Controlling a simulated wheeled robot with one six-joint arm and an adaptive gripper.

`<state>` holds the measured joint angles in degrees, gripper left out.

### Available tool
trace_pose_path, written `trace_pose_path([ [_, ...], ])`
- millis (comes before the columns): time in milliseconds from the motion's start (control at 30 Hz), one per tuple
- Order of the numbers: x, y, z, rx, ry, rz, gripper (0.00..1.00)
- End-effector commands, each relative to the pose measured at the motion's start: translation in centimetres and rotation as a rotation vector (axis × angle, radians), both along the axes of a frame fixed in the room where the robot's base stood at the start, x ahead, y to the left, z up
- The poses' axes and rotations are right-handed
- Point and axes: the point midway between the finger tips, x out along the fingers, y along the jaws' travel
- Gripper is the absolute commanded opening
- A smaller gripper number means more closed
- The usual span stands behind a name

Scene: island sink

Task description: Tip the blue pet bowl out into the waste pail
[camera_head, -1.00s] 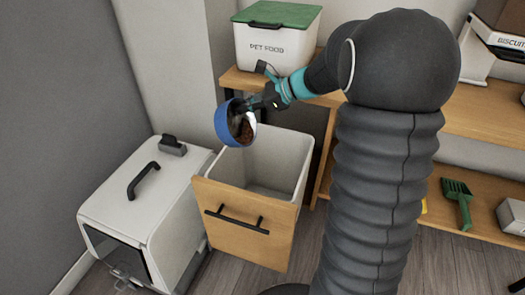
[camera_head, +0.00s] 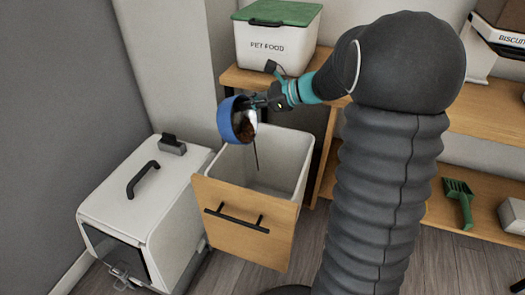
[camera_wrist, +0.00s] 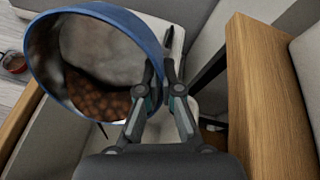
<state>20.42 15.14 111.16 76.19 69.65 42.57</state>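The blue pet bowl (camera_head: 237,120) is tilted on its side above the open white waste pail (camera_head: 280,150), which has a wooden front. My gripper (camera_head: 262,101) is shut on the bowl's rim. In the wrist view, the gripper fingertips (camera_wrist: 164,72) pinch the rim of the bowl (camera_wrist: 140,32) at its right side. Brown kibble (camera_wrist: 98,98) lies inside, along the lower part of the bowl. A thin dark streak (camera_head: 257,155) hangs below the bowl's mouth toward the pail; I cannot tell what it is. The pail's bottom is largely hidden.
A white pet carrier-like box (camera_head: 150,195) with a black handle stands left of the pail. A pet food bin (camera_head: 275,45) with a green lid sits on the wooden shelf behind.

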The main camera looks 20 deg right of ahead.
Motion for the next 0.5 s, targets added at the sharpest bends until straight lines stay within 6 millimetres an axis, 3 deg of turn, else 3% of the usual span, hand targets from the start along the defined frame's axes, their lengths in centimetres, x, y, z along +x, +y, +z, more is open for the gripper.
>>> trace_pose_path([
  [500, -0.16, -0.34, 0.17, 0.047, -0.034, 0.001, 0.0],
])
